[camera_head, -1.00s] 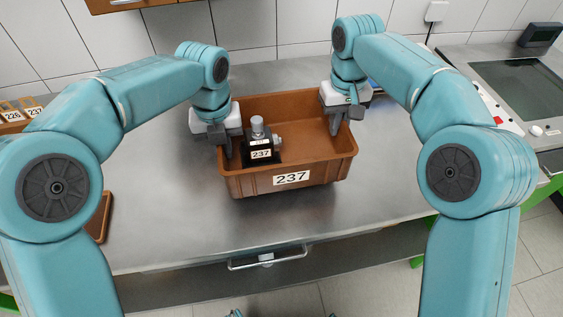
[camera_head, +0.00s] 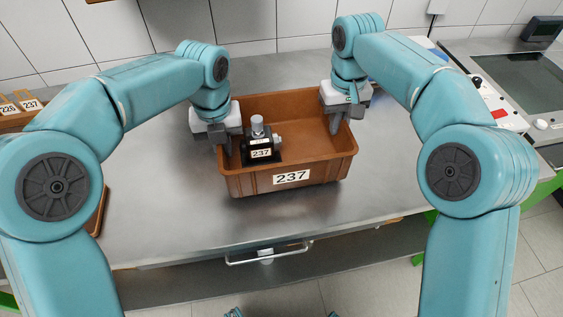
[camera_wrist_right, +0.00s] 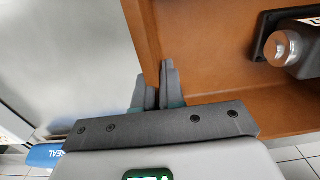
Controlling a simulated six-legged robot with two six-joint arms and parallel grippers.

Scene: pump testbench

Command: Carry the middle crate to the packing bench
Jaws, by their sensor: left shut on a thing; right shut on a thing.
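A brown crate (camera_head: 240,185) labelled 237 is in the middle of the head view, over the steel bench (camera_head: 170,220). A small pump (camera_head: 260,145) on a black base, also labelled 237, stands inside it at the left. My left gripper (camera_head: 226,140) is shut on the crate's left wall. My right gripper (camera_head: 340,115) is shut on its right wall. In the right wrist view the right fingers (camera_wrist_right: 158,88) straddle the crate's wall (camera_wrist_right: 152,35). I cannot tell whether the crate touches the bench or hangs just above it.
A wooden holder with number tags 226 and 237 (camera_head: 20,105) stands at the far left. A brown tray edge (camera_head: 99,212) shows behind my left arm. A dark-screened device (camera_head: 520,85) is at the right. A drawer handle (camera_head: 268,256) is on the bench front.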

